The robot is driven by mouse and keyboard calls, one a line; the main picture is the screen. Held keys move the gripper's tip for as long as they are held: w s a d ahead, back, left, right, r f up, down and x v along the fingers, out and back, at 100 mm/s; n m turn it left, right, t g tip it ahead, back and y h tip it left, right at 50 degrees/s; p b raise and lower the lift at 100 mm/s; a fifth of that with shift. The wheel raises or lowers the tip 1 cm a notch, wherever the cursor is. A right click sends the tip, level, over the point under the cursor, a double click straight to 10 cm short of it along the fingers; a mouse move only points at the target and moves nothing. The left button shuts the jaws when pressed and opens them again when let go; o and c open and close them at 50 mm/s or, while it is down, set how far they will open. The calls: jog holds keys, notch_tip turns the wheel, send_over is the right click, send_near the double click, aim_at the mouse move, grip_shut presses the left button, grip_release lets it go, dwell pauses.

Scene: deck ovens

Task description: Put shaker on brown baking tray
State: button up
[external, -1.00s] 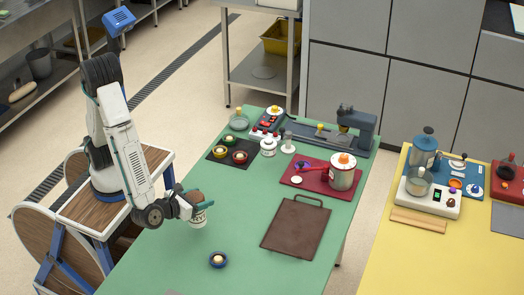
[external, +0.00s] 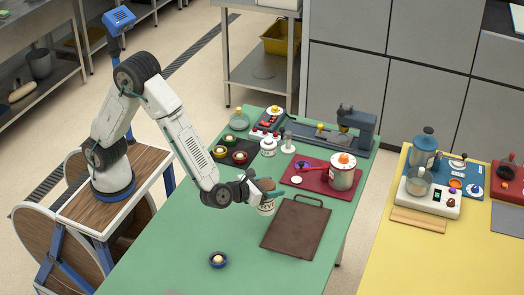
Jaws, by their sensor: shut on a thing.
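The brown baking tray (external: 296,227) lies flat on the green table, with its handle at the far side. My gripper (external: 264,192) is shut on the shaker (external: 267,207), a white cylinder with dark marks and a brown top. The shaker is upright beside the tray's left far edge. I cannot tell its exact height above the table. The fingers partly cover its upper part.
A black mat (external: 221,157) with small bowls is at the back left. The green table (external: 170,245) is clear at the front left.

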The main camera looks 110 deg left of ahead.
jog(key=w+f, duration=0.4)
jog(key=w, duration=0.7)
jog(key=shift+w+a+f, duration=0.15)
jog(key=shift+a+f, duration=0.1)
jog(key=shift+a, duration=0.2)
jog(key=shift+f, duration=0.1)
jog(key=o, duration=1.1)
jog(key=shift+f, duration=0.1)
